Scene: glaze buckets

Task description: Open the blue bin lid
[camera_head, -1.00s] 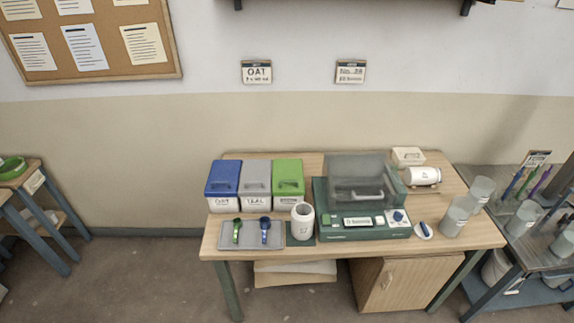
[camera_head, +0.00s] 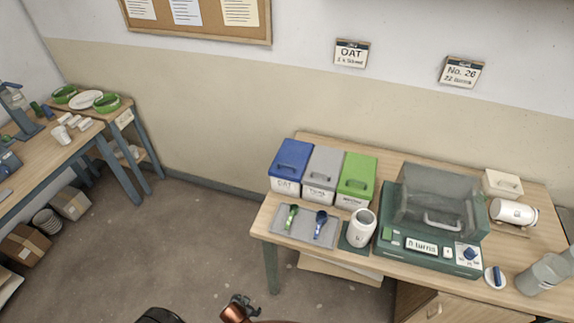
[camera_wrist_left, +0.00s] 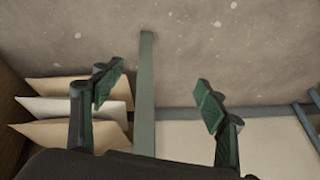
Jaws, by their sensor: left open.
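The blue bin lid (camera_head: 291,158) is closed on a white bin (camera_head: 284,186) labelled OAT, at the left end of a row of three bins on the wooden table. The lid has a dark handle on top. My left gripper (camera_head: 240,303) shows at the bottom edge of the head view, below and in front of the table, well apart from the bin. In the left wrist view my left gripper (camera_wrist_left: 160,92) is open and empty, its two fingers wide apart over the floor. My right gripper is not in view.
A grey-lidded bin (camera_head: 321,168) and a green-lidded bin (camera_head: 356,178) stand close beside the blue one. A green machine (camera_head: 432,218) stands right.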

